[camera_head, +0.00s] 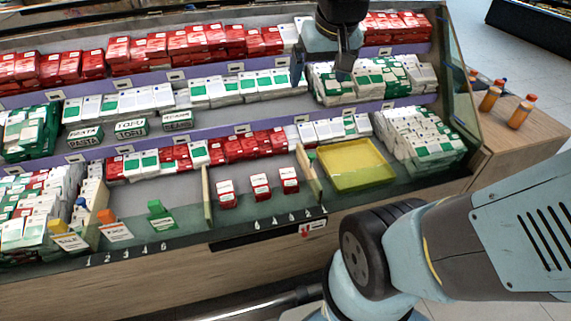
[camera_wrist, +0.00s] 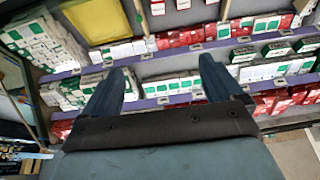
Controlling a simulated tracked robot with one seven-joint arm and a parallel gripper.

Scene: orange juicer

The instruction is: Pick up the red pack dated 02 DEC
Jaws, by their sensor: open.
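Three small red-and-white packs stand apart in a front compartment of the display case: a left pack (camera_head: 227,194), a middle pack (camera_head: 261,187) and a right pack (camera_head: 289,181). Their dates are too small to read, so I cannot tell which one is 02 DEC. Many more red packs (camera_head: 160,46) fill the upper shelves. My gripper (camera_head: 322,68) is over the back shelves, well behind and above the three packs. In the wrist view my gripper (camera_wrist: 165,68) has its fingers wide apart with nothing held between them.
A yellow tray (camera_head: 355,165) lies right of the three packs, beyond a wooden divider (camera_head: 307,175). Another divider (camera_head: 207,198) stands on their left. White-and-green packs crowd the shelves. Orange bottles (camera_head: 521,111) stand on the side counter at right.

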